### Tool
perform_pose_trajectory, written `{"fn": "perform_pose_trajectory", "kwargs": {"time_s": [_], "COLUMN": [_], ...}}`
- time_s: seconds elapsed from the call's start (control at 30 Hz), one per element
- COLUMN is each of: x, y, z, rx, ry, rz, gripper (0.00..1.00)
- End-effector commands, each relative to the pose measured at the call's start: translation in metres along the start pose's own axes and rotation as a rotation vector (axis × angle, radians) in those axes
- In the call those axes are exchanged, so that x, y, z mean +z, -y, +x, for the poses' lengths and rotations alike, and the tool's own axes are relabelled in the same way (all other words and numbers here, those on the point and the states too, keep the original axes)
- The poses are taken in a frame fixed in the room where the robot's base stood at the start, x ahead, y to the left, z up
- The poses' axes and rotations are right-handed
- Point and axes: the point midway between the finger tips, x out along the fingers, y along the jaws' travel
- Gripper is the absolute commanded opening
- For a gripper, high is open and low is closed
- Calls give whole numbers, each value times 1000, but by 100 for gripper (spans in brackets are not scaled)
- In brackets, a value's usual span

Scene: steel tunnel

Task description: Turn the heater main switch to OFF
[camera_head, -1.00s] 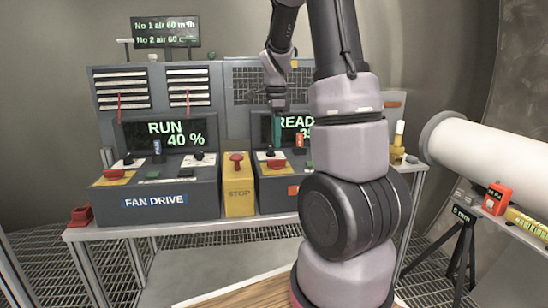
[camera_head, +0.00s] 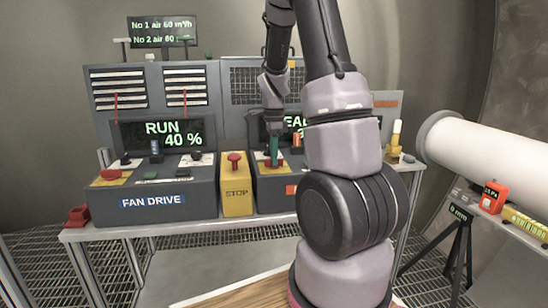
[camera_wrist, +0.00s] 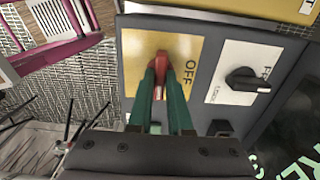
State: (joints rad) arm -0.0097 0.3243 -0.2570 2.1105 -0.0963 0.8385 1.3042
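The heater main switch is a red knob on a yellow plate (camera_wrist: 133,55) marked OFF, seen in the wrist view. The red knob (camera_wrist: 158,66) also shows small in the head view (camera_head: 275,164), on the right-hand console. My gripper (camera_wrist: 160,84) points at the plate, with one green finger on each side of the knob. It also shows in the head view (camera_head: 272,160), over the console. The fingertips lie close along the knob; I cannot tell whether they press on it. The fingers hide part of the knob, so its setting is unclear.
A black rotary knob (camera_wrist: 248,80) on a white plate sits beside the switch. A yellow STOP box (camera_head: 237,197) with a red button stands left of the heater console. The fan drive console (camera_head: 152,200) is farther left. My arm covers part of the heater screen.

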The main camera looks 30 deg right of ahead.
Motion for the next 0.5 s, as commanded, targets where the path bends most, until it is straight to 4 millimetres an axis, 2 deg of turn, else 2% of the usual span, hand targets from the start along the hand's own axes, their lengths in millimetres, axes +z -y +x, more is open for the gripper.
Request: {"fn": "perform_pose_trajectory", "kwargs": {"time_s": [0.27, 0.5], "x": [0, -1], "y": [0, 0], "z": [0, 0], "rx": [-1, -1], "ry": [0, 0], "rz": [-26, -145], "gripper": [0, 0]}}
